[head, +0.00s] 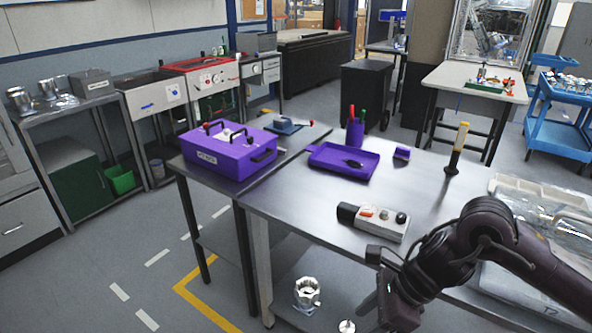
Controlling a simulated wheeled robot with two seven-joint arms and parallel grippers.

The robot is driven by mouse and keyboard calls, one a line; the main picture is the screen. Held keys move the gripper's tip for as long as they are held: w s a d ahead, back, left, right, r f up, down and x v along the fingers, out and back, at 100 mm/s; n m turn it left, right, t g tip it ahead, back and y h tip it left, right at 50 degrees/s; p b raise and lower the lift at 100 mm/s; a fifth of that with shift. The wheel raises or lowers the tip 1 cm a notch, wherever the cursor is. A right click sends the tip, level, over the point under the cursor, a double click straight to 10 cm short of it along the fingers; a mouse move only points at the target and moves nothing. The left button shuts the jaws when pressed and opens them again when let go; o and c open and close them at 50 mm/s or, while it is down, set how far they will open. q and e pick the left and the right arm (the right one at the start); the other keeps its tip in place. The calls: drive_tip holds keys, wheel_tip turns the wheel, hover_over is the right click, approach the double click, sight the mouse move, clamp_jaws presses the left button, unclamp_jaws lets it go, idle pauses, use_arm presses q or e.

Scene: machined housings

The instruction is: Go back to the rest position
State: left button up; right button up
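My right arm (470,245) comes in from the right, over the front right part of the metal table (290,195). Its dark wrist end, with the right gripper (398,316), points down near the bottom edge of the view. The fingers cannot be made out, so I cannot tell whether they are open or hold anything. My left gripper and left arm are not in view. A machined metal housing (307,293) stands low, apparently on the table's lower shelf, left of my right wrist. A small round metal part (347,326) shows at the bottom edge beside the wrist.
On the table are a purple toolbox (228,155), a purple tray (343,161), a pen cup (355,133), a control box (373,220) and a yellow-black post (457,148). A clear-covered bin (545,205) stands at the right. Floor at the left is clear.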

drive_tip(key=w+a+f+m+t+y, duration=0.45)
drive_tip(key=w+f+m, duration=0.8)
drive_tip(key=m, duration=0.45)
drive_tip(key=s+d+f+m+t+h, duration=0.1)
drive_tip(key=d+f+m+h, duration=0.15)
drive_tip(key=f+m, duration=0.55)
drive_tip(key=d+f+m+t+h, duration=0.1)
drive_tip(key=d+f+m, duration=0.2)
drive_tip(key=f+m, duration=0.5)
drive_tip(key=s+d+f+m+g+h, duration=0.1)
drive_tip(key=s+d+f+m+h, duration=0.2)
drive_tip(key=s+f, duration=0.6)
drive_tip(key=s+d+f+m+g+h, duration=0.1)
drive_tip(key=s+d+f+m, duration=0.3)
drive_tip(key=s+f, duration=0.55)
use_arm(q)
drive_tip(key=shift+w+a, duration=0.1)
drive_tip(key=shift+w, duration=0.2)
use_arm(e)
drive_tip(key=s+d+f+m+g+h, duration=0.1)
drive_tip(key=s+f+m, duration=0.3)
drive_tip(key=s, duration=0.8)
drive_tip(key=s+d+f+m+g+h, duration=0.1)
drive_tip(key=s+f+m, duration=0.4)
drive_tip(key=s, duration=0.8)
drive_tip(key=shift+d+f+g+h, duration=0.2)
drive_tip(key=shift+f+g+h, duration=0.3)
drive_tip(key=shift+f+g, duration=0.35)
drive_tip(key=shift+r, duration=0.15)
